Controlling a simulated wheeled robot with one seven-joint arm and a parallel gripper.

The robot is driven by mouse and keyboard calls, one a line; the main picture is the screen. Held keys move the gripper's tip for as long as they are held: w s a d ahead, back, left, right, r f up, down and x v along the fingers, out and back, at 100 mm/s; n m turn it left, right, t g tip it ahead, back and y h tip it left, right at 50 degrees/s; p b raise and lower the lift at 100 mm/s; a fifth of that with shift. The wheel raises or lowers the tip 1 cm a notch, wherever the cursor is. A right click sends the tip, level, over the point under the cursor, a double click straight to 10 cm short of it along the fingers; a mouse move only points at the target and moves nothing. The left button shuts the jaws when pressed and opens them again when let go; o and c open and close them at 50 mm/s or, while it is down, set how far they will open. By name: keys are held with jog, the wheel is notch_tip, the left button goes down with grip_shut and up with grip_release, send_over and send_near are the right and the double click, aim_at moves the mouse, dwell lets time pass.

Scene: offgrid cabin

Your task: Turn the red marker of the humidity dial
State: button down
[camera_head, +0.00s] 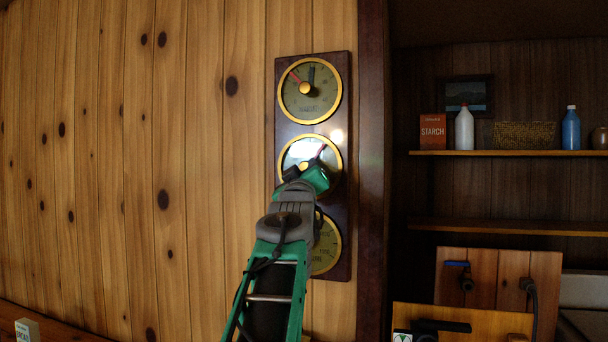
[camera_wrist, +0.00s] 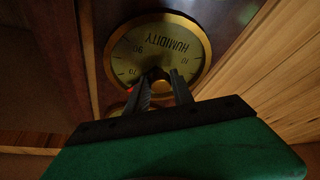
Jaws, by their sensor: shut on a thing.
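The humidity dial (camera_wrist: 168,27) fills the middle of the wrist view, upside down, with a gold rim and an olive face. In the head view it is the middle dial (camera_head: 285,155) of three, partly covered by my gripper (camera_head: 306,171). My gripper (camera_wrist: 161,76) has its two dark fingers on either side of the dial's gold centre knob (camera_wrist: 161,86), shut on it. The red marker (camera_wrist: 130,90) shows only as a small bit beside the left finger; in the head view it points up and right (camera_head: 322,150).
Another dial (camera_head: 323,100) with a red and a black hand is above, and a third (camera_head: 331,250) is below, partly hidden by my arm. A dark wooden post (camera_head: 372,200) stands to the right. Shelves with a starch box (camera_head: 432,132) and bottles are farther right.

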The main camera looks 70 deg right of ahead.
jog(key=shift+n, duration=0.7)
jog(key=c, duration=1.1)
grip_release()
jog(key=b+v, duration=0.3)
jog(key=v, duration=0.4)
jog(key=shift+s+a, duration=0.25)
jog(key=shift+a, duration=0.1)
